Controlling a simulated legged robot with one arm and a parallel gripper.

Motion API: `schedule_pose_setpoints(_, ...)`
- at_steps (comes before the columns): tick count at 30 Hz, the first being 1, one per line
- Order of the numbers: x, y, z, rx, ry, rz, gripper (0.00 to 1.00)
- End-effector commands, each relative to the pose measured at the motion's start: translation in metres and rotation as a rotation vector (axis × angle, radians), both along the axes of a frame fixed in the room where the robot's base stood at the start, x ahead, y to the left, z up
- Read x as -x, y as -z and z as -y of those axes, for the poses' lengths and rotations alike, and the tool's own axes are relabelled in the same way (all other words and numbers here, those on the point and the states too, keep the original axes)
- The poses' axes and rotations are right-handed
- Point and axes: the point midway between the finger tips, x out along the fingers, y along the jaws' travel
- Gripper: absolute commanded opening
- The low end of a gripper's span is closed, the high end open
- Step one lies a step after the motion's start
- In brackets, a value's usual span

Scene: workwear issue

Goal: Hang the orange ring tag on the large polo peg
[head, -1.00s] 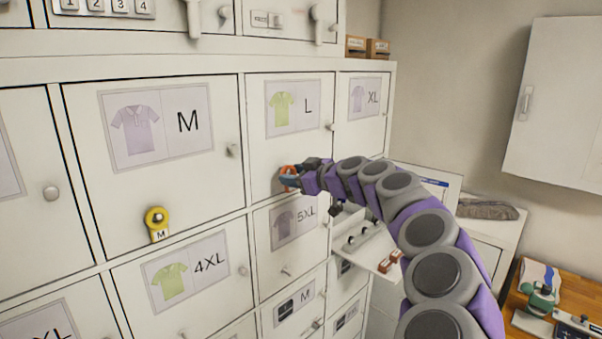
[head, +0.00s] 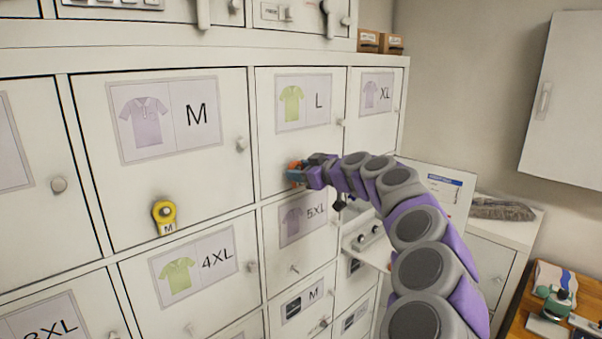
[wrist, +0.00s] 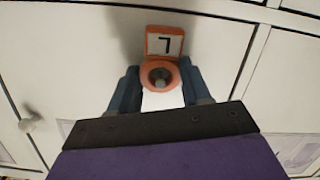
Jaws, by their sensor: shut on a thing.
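The orange ring tag (wrist: 163,42) carries an L on its square plate, and its ring lies between the two blue fingers of my gripper (wrist: 160,90) in the wrist view. My gripper is shut on it. A small grey round shape, which looks like the peg (wrist: 160,81), shows inside the ring's hole; how far the ring is over it I cannot tell. In the head view the tag (head: 294,173) and my gripper (head: 300,174) are close against the large polo door (head: 272,150), below its green polo and L label. The gripper hides the peg there.
A yellow tag marked M (head: 164,217) hangs on the M door to the left. Door knobs (head: 240,145) stick out around, and a small open shelf (head: 375,257) lies below right. A wooden bench (head: 548,325) stands at the lower right.

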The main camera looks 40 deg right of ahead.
Motion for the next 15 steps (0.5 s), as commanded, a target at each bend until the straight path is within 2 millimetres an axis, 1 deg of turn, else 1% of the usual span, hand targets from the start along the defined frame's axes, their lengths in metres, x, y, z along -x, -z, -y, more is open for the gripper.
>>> schedule_pose_setpoints(14,0.0007,-0.0005,0.0005,0.0,0.001,0.0,0.0)
schedule_pose_setpoints(15,0.0008,-0.0005,0.0005,0.0,0.001,0.0,0.51)
